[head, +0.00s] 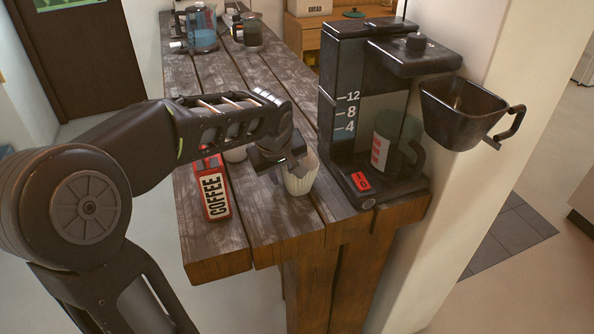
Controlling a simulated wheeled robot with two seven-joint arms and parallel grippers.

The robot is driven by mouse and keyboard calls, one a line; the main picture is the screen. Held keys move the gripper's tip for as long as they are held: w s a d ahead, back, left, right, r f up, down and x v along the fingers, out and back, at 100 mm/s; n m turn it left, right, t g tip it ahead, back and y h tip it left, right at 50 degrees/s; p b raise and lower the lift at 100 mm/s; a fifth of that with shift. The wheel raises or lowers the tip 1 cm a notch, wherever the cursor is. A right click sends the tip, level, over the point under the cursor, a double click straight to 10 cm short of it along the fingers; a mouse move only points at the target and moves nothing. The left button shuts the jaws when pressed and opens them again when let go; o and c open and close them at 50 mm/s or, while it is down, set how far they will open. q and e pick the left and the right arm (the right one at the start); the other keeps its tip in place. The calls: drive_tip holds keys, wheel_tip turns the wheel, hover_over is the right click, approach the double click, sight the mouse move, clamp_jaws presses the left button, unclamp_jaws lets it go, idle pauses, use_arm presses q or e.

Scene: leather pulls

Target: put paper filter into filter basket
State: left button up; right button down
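The white paper filter (301,180), a fluted cup shape, is at the wooden table's front part, left of the coffee maker. My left gripper (287,166) reaches in from the left with its fingers at the filter's upper left rim. The fingers partly hide each other and the rim, so I cannot tell whether they grip it or only touch it. The black filter basket (455,112) with its handle is swung out to the right of the coffee maker (345,90), its open top facing up. My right gripper is not in view.
A glass carafe (393,150) sits in the coffee maker. A blue kettle (200,30) and jars stand at the far end. A white wall stands behind the basket.

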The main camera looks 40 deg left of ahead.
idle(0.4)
use_arm(q)
clamp_jaws()
idle(0.4)
